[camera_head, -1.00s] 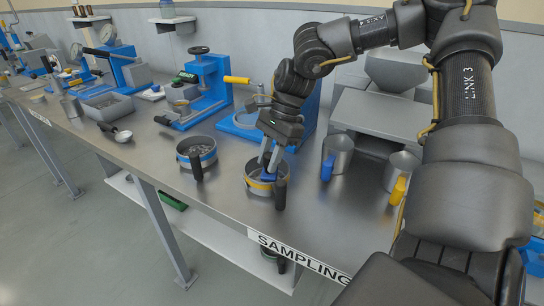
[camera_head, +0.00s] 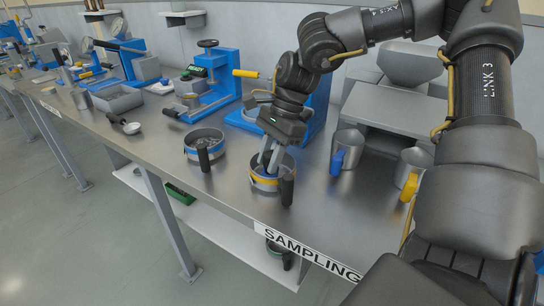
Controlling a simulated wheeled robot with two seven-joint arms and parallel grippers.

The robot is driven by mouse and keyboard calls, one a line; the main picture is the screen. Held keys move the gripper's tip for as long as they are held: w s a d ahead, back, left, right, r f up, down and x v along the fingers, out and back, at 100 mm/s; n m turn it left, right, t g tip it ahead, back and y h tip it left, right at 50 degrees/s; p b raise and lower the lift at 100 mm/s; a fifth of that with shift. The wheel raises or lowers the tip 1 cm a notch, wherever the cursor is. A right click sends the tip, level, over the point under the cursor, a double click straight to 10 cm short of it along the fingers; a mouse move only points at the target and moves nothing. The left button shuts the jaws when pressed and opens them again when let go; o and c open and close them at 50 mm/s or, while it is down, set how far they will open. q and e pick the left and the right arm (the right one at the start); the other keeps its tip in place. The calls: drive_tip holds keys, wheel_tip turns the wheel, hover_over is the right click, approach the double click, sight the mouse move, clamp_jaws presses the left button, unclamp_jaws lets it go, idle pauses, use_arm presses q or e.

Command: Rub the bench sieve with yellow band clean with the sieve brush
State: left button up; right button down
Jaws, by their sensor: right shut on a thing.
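The bench sieve with yellow band (camera_head: 263,182) stands on the bench near its front edge, its black handle (camera_head: 287,190) facing front right. My right gripper (camera_head: 268,164) points down into this sieve from above. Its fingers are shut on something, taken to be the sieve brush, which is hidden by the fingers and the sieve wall. The inside of the sieve is mostly covered by the gripper. My left gripper is out of view.
A sieve with a blue band (camera_head: 204,149) stands to the left. Metal jugs with a blue handle (camera_head: 346,151) and a yellow handle (camera_head: 411,170) stand to the right. A scoop (camera_head: 130,127) and blue presses (camera_head: 213,85) are further left. The bench's front edge (camera_head: 225,200) is close.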

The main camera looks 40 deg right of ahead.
drive_tip(key=shift+d, duration=0.15)
drive_tip(key=shift+w+d+f, duration=0.1)
drive_tip(key=shift+w+d, duration=0.05)
drive_tip(key=shift+d, duration=0.4)
drive_tip(key=shift+w+d, duration=0.15)
drive_tip(key=shift+d, duration=0.35)
drive_tip(key=shift+d, duration=0.15)
drive_tip(key=shift+w+d+p, duration=0.2)
drive_tip(key=shift+d+p, duration=0.05)
drive_tip(key=shift+d, duration=0.3)
drive_tip(key=shift+w+d+p, duration=0.15)
drive_tip(key=shift+d+p, duration=0.1)
drive_tip(key=shift+d, duration=0.25)
drive_tip(key=shift+s+a+b, duration=0.15)
drive_tip(key=shift+a+b, duration=0.3)
drive_tip(key=shift+a, duration=0.15)
drive_tip(key=shift+s+a, duration=0.15)
drive_tip(key=shift+a, duration=0.5)
